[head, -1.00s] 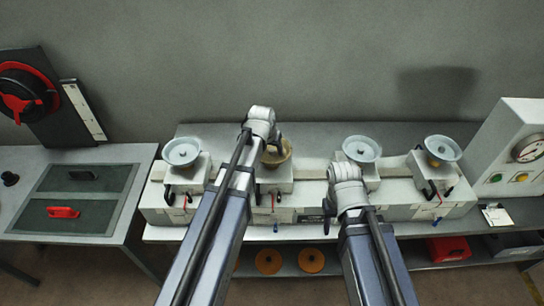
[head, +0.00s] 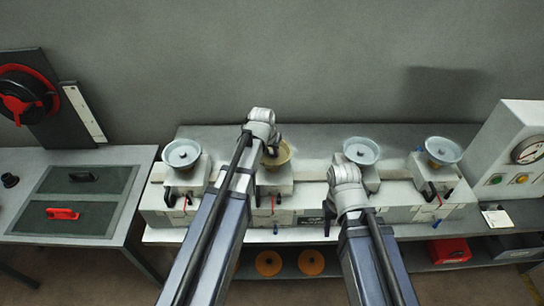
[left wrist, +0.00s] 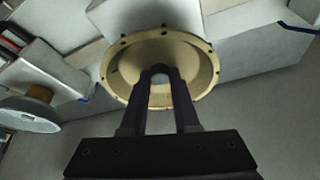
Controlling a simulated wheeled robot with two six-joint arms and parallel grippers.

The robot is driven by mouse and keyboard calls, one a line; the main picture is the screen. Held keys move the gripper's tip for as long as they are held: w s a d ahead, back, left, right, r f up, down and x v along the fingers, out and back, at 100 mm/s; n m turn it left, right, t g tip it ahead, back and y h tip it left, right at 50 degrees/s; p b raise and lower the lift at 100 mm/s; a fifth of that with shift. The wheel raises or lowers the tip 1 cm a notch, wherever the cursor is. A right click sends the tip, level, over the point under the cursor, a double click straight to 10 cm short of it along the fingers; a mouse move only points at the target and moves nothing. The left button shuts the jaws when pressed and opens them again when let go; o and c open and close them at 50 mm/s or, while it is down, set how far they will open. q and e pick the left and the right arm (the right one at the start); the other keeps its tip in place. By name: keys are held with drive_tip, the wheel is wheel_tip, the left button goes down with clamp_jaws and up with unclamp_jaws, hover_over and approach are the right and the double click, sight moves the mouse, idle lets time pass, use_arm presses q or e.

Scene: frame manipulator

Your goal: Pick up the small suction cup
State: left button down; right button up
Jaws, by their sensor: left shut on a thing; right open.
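The small tan suction cup (head: 279,153) sits at the second station from the left, partly behind my left wrist in the head view. In the left wrist view the cup (left wrist: 112,69) is a round dish with small holes around its rim. My left gripper (left wrist: 160,78) has its dark fingers closed on the small knob in the cup's centre. Whether the cup touches its mount is hidden. Three pale blue-grey cups stand at the other stations: far left (head: 182,153), third (head: 361,150) and far right (head: 443,150). My right gripper (head: 328,218) is mostly hidden by its wrist, low in front of the bench fixture.
A side table (head: 30,160) with dark green panels stands left. A white control box (head: 515,150) with a gauge stands right. The wall is behind the bench.

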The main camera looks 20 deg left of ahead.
sight(271, 154)
use_arm(q)
drive_tip(key=shift+r, duration=0.1)
wheel_tip(271, 154, up, 10)
drive_tip(key=p, duration=1)
drive_tip(key=shift+s+f, duration=0.1)
drive_tip(key=shift+f, duration=0.1)
